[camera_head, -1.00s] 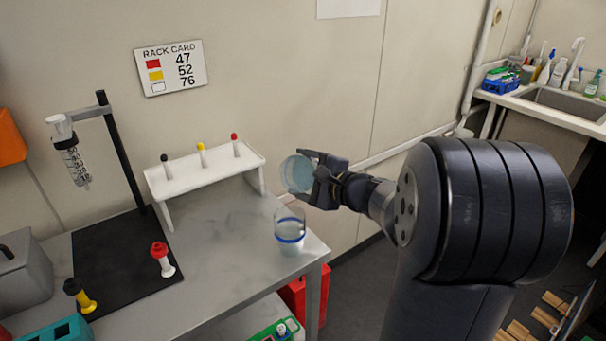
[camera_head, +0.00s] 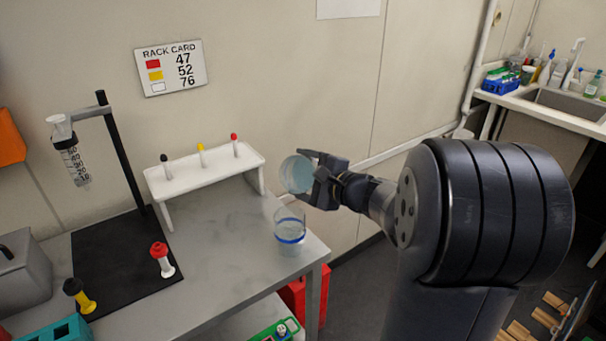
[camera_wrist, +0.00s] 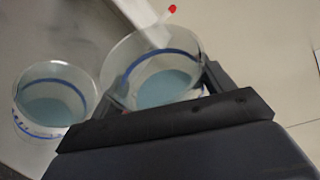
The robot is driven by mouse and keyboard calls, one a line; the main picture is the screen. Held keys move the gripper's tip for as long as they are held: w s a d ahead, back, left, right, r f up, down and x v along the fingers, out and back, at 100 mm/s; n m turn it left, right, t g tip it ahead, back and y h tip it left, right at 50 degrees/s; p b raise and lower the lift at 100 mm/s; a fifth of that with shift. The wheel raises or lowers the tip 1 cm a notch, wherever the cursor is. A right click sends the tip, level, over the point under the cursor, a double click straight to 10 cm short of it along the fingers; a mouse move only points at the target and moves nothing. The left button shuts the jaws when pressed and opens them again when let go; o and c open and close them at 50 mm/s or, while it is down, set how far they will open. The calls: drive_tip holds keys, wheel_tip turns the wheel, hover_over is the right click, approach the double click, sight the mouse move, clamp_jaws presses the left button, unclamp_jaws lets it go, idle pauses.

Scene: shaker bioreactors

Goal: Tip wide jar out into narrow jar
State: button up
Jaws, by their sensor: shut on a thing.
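The wide jar (camera_head: 297,174) is clear, with pale blue liquid in it. My gripper (camera_head: 317,180) is shut on it and holds it tilted, above the table's right end. In the wrist view the held jar (camera_wrist: 150,62) shows a blue band and liquid inside. The narrow jar (camera_head: 290,236), clear with a blue band, stands upright on the table below the held jar. It also shows in the wrist view (camera_wrist: 52,92), left of the held jar, with blue liquid in it. No stream of liquid can be made out between the jars.
A white rack (camera_head: 205,178) with several coloured-top pieces stands behind the jars. A black mat (camera_head: 115,245) with a stand and a red-topped piece (camera_head: 161,258) lies to the left. The grey table's (camera_head: 225,265) right edge is close to the narrow jar.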

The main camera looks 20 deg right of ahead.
drive_tip(key=shift+s+a+r+n+t+b, duration=0.3)
drive_tip(key=shift+n+b, duration=0.45)
drive_tip(key=shift+b, duration=1.85)
drive_tip(key=shift+s+a+r+n+t+b, duration=0.1)
drive_tip(key=shift+n+t+b, duration=0.55)
drive_tip(key=shift+b, duration=1.95)
drive_tip(key=shift+s+a+r+n+t+b, duration=0.15)
drive_tip(key=shift+n+b, duration=0.75)
drive_tip(key=shift+b, duration=1.7)
